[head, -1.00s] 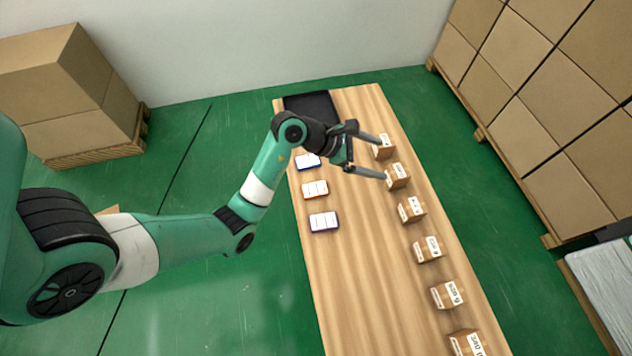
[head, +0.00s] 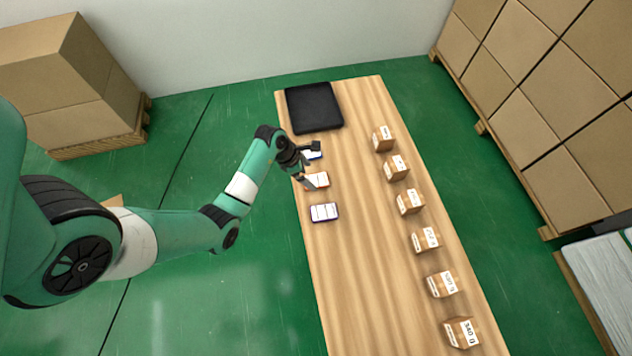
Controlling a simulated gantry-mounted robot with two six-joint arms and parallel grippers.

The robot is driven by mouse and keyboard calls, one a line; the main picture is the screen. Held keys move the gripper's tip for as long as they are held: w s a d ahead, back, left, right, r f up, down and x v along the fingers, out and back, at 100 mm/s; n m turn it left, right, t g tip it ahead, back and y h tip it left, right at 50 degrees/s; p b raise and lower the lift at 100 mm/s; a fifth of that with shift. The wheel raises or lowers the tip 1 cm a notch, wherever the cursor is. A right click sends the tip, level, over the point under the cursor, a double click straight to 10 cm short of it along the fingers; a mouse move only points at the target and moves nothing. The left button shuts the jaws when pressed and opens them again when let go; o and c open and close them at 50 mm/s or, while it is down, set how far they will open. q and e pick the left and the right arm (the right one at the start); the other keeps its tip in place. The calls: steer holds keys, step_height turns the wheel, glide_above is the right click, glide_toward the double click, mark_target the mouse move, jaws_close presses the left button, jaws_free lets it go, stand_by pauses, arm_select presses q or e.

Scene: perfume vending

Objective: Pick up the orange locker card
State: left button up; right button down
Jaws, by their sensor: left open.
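The orange locker card (head: 319,180) lies on the wooden table near its left edge, white-faced with an orange rim. It is the middle one of three cards in a column, and its left part is covered by my gripper. My left gripper (head: 316,167) is open, with its fingers pointing right and down over the cards. One finger overlaps the orange card in the picture; I cannot tell whether it touches. My right gripper is not in view.
A blue-rimmed card (head: 314,155) lies behind, partly hidden by the gripper. A purple-rimmed card (head: 324,212) lies in front. A black tray (head: 314,107) is at the far end of the table. Several small labelled boxes (head: 409,202) line the right side. The table's middle is clear.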

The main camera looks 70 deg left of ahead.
mark_target(315, 180)
arm_select(q)
steer(key=b+x, duration=0.1)
steer(key=x, duration=0.1)
steer(key=b+x, duration=0.1)
steer(key=x, duration=0.2)
steer(key=shift+s+a+f+b, duration=0.2)
steer(key=shift+a+b, duration=0.05)
steer(key=shift+b, duration=0.1)
steer(key=c, duration=1.4)
